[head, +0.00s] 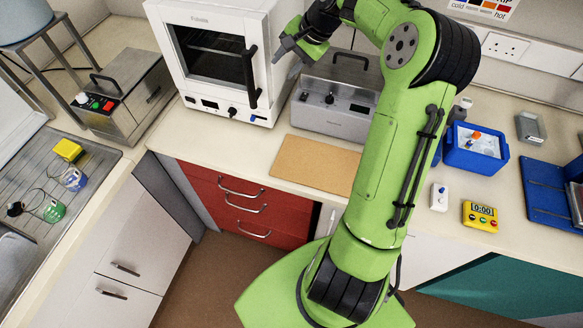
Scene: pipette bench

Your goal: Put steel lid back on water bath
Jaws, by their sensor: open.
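A grey metal box with a front knob and small display, which looks like the water bath (318,117), stands on the bench right of the white oven. A black arched handle (351,54) rises at its top. It looks like the handle of the steel lid, but I cannot tell whether the lid is seated or stands behind. My green arm hides the box's right end. My gripper (288,57) is open and empty, above and left of the box, in front of the oven's right side. It is apart from the handle.
The white oven (215,62) stands close left of my gripper. A brown board (315,164) lies before the box. Another grey box with a black handle and coloured buttons (135,112) stands left. Right are a blue ice box (460,158), a yellow timer (480,217) and a blue tray (545,190).

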